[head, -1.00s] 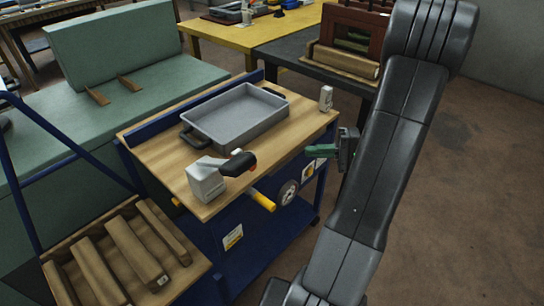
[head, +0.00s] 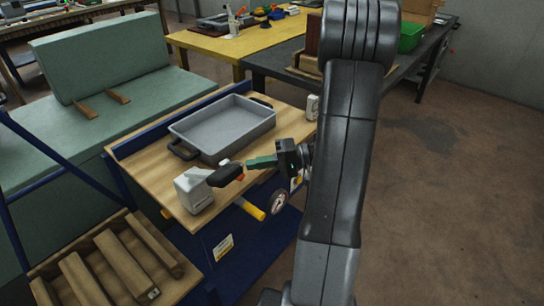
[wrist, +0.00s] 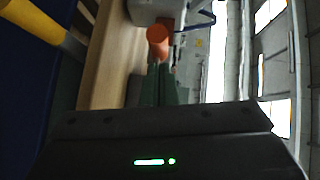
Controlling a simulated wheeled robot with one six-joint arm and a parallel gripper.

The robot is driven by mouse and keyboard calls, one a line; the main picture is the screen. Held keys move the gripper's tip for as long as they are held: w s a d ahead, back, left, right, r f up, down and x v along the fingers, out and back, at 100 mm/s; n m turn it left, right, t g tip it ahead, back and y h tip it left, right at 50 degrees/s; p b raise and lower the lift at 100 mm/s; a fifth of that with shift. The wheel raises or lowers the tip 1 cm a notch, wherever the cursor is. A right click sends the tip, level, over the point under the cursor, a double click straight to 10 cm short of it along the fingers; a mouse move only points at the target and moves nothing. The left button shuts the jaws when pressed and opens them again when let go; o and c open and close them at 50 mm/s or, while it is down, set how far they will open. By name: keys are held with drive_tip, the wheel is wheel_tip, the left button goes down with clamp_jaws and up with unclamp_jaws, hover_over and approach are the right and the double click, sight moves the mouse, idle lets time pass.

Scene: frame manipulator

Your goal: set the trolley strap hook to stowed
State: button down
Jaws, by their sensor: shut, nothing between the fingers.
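A pale grey block (head: 194,190) stands at the front left corner of the wooden trolley top (head: 160,172). A black arm with an orange-red end (head: 226,174) sticks out from it to the right; this looks like the strap hook, though I cannot be sure. In the wrist view its round orange end (wrist: 158,38) shows just beyond my fingertips, with the pale block (wrist: 150,10) behind. My gripper (head: 250,163), with green fingers, is shut and empty. It points left, close to the orange end; I cannot tell if they touch.
A grey tray (head: 225,128) lies on the trolley top. A yellow handle (head: 250,209) and a round dial (head: 278,202) are on the trolley's front side. A small white block (head: 312,107) stands at the far right corner. Wooden bars (head: 120,262) lie at lower left.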

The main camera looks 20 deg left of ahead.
sight(241, 180)
drive_tip(key=shift+s+a+f, duration=0.15)
drive_tip(key=shift+s+a, duration=0.1)
drive_tip(key=shift+s, duration=0.35)
drive_tip(key=s, duration=0.1)
drive_tip(key=s+a+b, duration=0.1)
drive_tip(key=s, duration=0.1)
drive_tip(key=s+b, duration=0.1)
drive_tip(key=shift+s+a+f, duration=0.1)
drive_tip(key=shift+s+a, duration=0.15)
drive_tip(key=shift+a, duration=0.15)
drive_tip(key=shift+s, duration=0.1)
